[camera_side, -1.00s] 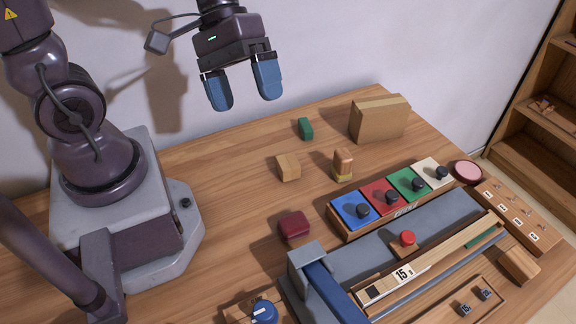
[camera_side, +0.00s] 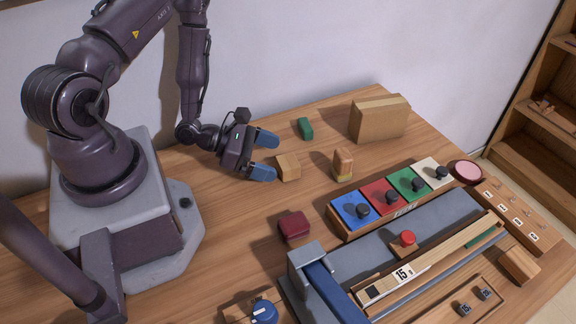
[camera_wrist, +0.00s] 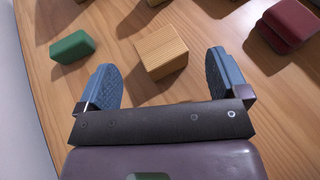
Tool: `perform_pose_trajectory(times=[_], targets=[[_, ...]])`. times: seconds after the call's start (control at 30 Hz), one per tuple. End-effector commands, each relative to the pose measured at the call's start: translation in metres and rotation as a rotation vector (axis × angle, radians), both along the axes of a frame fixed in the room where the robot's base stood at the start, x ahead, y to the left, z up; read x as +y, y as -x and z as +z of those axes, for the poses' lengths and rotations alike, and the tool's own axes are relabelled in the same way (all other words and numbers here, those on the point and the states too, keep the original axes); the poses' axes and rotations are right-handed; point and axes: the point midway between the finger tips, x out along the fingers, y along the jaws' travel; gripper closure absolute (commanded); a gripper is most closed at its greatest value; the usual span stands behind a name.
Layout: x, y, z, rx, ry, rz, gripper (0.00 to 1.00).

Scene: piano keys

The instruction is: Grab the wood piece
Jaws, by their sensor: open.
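The block's near edge is close to the fingertip line.
A green block (camera_side: 305,128) lies behind the wood piece; a dark red block (camera_side: 294,225) lies in front. A small striped wooden piece (camera_side: 343,165) stands to its right. A cardboard-coloured box (camera_side: 380,118) and a panel of coloured tiles (camera_side: 393,195) are farther right.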

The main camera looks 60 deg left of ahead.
Motion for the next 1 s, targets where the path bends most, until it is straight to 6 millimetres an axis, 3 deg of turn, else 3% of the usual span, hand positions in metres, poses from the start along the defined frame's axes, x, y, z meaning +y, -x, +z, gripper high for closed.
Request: perform_pose_trajectory(times=[0.33, 0.67, 0.77, 0.9, 1.0], targets=[[-0.019, -0.033, -0.016, 0.0, 0.0, -0.001, 0.07], [-0.022, -0.038, -0.018, 0.002, 0.001, -0.001, 0.07], [-0.022, -0.038, -0.018, 0.002, 0.001, -0.001, 0.26], [-0.022, -0.038, -0.018, 0.002, 0.001, -0.001, 0.58], [-0.022, -0.038, -0.018, 0.001, 0.0, -0.001, 0.6]])
